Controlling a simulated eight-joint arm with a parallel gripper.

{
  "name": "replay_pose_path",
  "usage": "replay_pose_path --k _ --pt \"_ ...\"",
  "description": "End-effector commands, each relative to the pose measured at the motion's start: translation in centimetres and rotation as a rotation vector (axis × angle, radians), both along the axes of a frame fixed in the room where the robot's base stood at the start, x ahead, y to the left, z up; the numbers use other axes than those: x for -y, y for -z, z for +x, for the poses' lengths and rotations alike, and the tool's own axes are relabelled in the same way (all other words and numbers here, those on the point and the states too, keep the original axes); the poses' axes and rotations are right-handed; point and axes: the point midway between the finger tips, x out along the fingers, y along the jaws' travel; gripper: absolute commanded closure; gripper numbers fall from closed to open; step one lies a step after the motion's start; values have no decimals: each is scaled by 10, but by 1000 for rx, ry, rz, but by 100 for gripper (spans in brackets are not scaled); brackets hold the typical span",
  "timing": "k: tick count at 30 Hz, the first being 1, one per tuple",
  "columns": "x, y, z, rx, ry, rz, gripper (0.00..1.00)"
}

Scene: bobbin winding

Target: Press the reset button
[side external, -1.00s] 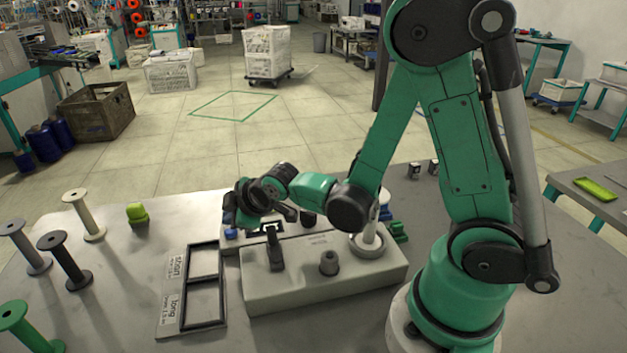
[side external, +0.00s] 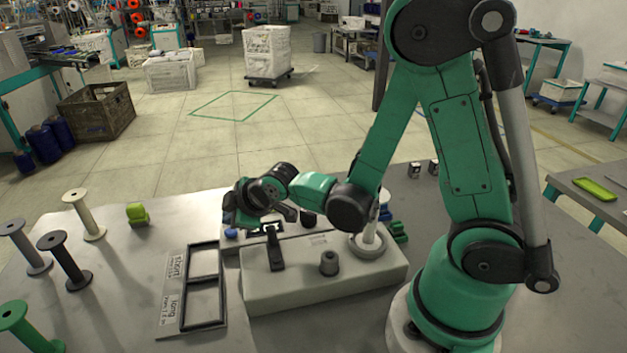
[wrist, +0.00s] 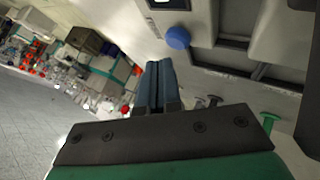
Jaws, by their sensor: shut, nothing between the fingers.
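The blue round button (wrist: 177,38), which I take for the reset button, is on the pale machine housing in the wrist view. A small patch of blue (side external: 231,234) shows beneath my gripper in the side view. My gripper (wrist: 159,66) is shut and empty, its two dark fingers side by side. In the wrist view the fingertips lie below and a little left of the button, with a visible gap in the picture; the exact distance is unclear. In the side view my wrist is over the machine's far left end and hides part of it.
The pale winder base (side external: 318,284) carries a dark lever (side external: 275,250) and a dark knob (side external: 329,262). A two-compartment tray (side external: 184,325) lies to its left. Several spools, including a black one (side external: 65,260), stand at the left. A yellow-green item (side external: 138,214) sits behind the tray.

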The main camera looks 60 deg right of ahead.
Motion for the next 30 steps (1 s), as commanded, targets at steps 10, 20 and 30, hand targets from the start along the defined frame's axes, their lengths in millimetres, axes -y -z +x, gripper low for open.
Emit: replay_pose_path --k 10,20,30 --pt "0 0 0 0 0 0 100" --pt "0 0 0 0 0 0 100" --pt "0 -8 0 0 0 0 100"
